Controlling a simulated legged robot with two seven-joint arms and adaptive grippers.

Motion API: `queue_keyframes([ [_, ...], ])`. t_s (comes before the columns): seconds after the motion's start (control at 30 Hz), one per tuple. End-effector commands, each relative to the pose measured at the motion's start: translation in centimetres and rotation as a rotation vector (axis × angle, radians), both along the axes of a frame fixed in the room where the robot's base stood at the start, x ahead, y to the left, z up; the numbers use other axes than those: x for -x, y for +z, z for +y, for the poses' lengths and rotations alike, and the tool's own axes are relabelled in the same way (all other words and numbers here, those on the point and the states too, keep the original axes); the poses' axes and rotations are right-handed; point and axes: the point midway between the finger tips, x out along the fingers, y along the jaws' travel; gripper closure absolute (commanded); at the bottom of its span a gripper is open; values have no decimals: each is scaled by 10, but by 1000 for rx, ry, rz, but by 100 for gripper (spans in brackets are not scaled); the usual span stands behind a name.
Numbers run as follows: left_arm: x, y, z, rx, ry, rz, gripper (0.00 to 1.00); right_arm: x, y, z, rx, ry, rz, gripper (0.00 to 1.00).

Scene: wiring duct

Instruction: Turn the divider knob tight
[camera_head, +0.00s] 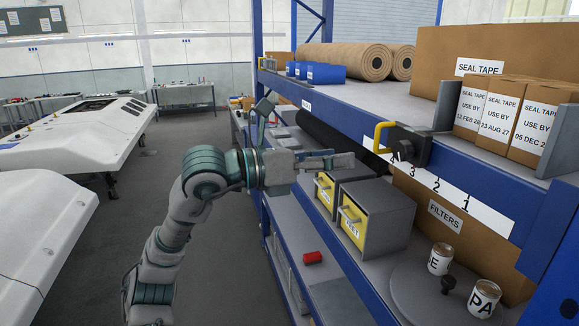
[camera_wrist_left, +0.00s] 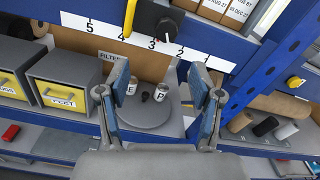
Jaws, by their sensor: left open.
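The divider knob (camera_head: 405,150) is a black knob on a dark block at the blue shelf beam, beside a yellow handle (camera_head: 380,135). In the left wrist view the black knob (camera_wrist_left: 165,25) sits above the number strip, between numbers 3 and 2, with the yellow handle (camera_wrist_left: 130,18) to its left. Grey divider plates (camera_head: 446,105) stand on the shelf by the tape boxes. My left gripper (camera_head: 305,135) is open and empty, left of the knob and apart from it. In the left wrist view its spread fingers (camera_wrist_left: 158,85) are below the knob.
Seal tape boxes (camera_head: 495,115) and brown rolls (camera_head: 375,62) are on the upper shelf. The aisle floor (camera_head: 100,240) is clear.

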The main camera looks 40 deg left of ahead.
Motion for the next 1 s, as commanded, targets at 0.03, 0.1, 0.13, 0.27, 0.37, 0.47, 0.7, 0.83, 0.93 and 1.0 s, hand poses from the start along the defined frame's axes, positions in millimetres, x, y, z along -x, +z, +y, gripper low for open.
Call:
queue_keyframes([
  [0.03, 3, 0, 3, 0, 1, -1, 34, 0, -1, 0, 0, 0, 0, 78],
  [0.1, 8, -1, 6, 0, 1, 0, 34, 0, -2, 0, 0, 0, 1, 78],
  [0.13, 9, -1, 8, 0, 1, 0, 34, 0, -3, 0, 0, 0, 1, 78],
  [0.27, 17, -1, 13, 0, 0, -1, 34, 1, -4, 0, 0, 0, 1, 78],
  [0.37, 23, 0, 18, 0, 1, -1, 34, 1, -5, 0, 0, 0, 1, 78],
  [0.47, 29, -1, 23, -1, 1, 0, 34, 1, -6, 0, 0, 0, 2, 78],
  [0.7, 44, -1, 34, 0, 1, 0, 34, 1, -9, 0, 0, 0, 2, 78],
  [0.83, 51, 0, 40, 0, 1, 0, 34, 1, -10, 0, 0, 0, 2, 78],
  [0.93, 56, 0, 44, 0, 1, 0, 34, 2, -10, 0, -1, 0, 2, 78],
  [1.0, 58, 0, 45, -1, 0, 1, 34, 2, -10, 0, -1, 0, 2, 78],
])
